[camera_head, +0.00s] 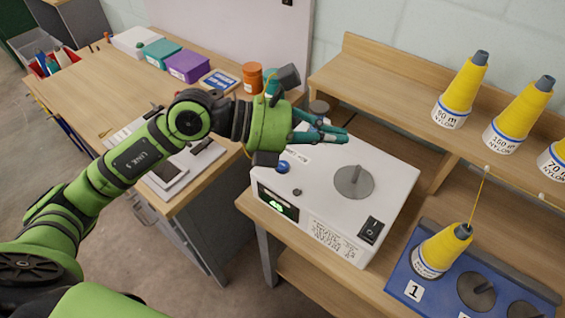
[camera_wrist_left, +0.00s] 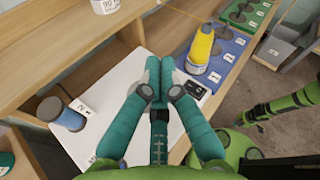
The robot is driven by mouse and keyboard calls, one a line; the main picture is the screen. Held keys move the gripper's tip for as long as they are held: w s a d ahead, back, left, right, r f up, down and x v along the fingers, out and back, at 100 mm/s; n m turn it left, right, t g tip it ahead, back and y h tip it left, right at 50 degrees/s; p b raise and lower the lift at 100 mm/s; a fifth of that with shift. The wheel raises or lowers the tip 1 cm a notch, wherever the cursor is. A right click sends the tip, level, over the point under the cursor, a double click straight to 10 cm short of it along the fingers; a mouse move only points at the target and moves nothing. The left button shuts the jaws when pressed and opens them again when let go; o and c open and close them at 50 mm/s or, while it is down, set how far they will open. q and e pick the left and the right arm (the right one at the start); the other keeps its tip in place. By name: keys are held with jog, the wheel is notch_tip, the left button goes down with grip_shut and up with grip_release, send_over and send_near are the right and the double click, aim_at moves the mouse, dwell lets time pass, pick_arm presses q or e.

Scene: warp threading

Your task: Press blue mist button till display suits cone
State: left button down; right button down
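The white machine (camera_head: 330,215) stands on the wooden bench. The blue button (camera_head: 282,166) is on its top, near the left front corner. A green-lit display (camera_head: 278,202) is on the front face; I cannot read its digits surely. A yellow cone (camera_head: 442,250) sits at place 1 of the blue tray (camera_head: 407,290), its label not readable; it also shows in the left wrist view (camera_wrist_left: 201,50). My left gripper (camera_head: 345,135) is above the machine's back part, apart from the button. Its teal fingers are together and empty in the left wrist view (camera_wrist_left: 160,62). My right gripper is out of view.
A grey disc with a peg (camera_head: 353,182), a small dark knob (camera_head: 297,192) and a black switch (camera_head: 371,230) are on the machine. Several yellow cones (camera_head: 463,90) stand on the shelf at right. An orange jar (camera_head: 252,77) and boxes stand on the left table.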

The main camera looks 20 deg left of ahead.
aim_at(280, 167)
pick_arm(q)
jog(key=w+a+f+y, duration=0.2)
jog(key=a+y, duration=0.1)
jog(key=a, duration=0.2)
jog(key=w+a+f+t+y, duration=0.1)
jog(key=w+a+f+y, duration=0.1)
jog(key=a+f+y, duration=0.1)
jog(key=shift+w+a+m+y, duration=0.4)
jog(key=shift+a+y, duration=0.3)
jog(key=shift+a, duration=0.5)
jog(key=shift+f, duration=0.1)
jog(key=shift+s+f, duration=0.1)
notch_tip(280, 167, down, 8)
jog(key=b, duration=0.5)
jog(key=shift+f+b, duration=0.35)
jog(key=shift+b, duration=0.15)
